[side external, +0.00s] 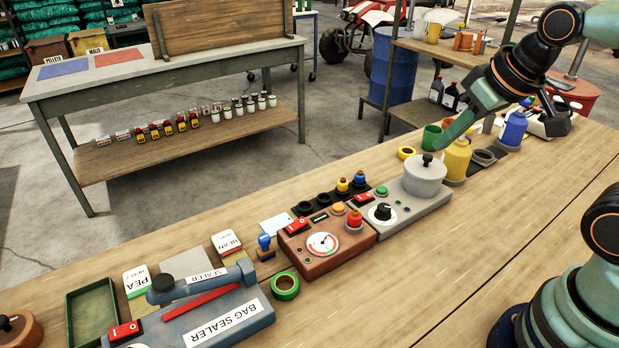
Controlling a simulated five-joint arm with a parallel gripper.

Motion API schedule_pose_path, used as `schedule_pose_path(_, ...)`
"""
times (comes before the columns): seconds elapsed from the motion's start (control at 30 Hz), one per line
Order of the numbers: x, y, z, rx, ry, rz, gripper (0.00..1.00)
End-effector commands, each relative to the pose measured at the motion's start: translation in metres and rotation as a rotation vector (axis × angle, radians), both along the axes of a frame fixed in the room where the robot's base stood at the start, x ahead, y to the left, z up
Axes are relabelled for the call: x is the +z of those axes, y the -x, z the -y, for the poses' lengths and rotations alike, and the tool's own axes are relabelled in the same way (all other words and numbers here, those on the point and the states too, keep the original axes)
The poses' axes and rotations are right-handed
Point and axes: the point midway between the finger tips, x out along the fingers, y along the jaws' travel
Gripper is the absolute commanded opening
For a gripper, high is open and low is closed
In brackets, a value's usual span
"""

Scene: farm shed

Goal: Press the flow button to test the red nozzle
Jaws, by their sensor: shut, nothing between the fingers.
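The brown-red tester box (320,250) stands on the bench near the middle of the side external view. It has a round dial gauge (323,244) and a red rocker switch (297,226). A red nozzle (354,217) sits upright in a holder at its right corner. An orange button (338,208) is at its back edge; I cannot read a label by it. My gripper (441,143) is shut and empty. It points down and left, apart from the tester, and shows over the area of the lidded pot and yellow bottle.
The grey unit (418,216) with a lidded pot (425,175) stands right of the tester. Behind is a black rack (322,200) with yellow and blue nozzles. The front bench (440,275) is clear.

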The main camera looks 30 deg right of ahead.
Motion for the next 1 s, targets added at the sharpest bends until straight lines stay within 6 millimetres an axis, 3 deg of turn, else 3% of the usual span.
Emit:
schedule_pose_path(0.47, -0.003, -0.007, -0.002, -0.017, -0.013, 0.008, 0.00)
schedule_pose_path(0.67, -0.017, -0.041, -0.015, -0.115, -0.094, 0.055, 0.00)
schedule_pose_path(1.0, -0.058, -0.108, -0.053, -0.340, -0.325, 0.164, 0.00)
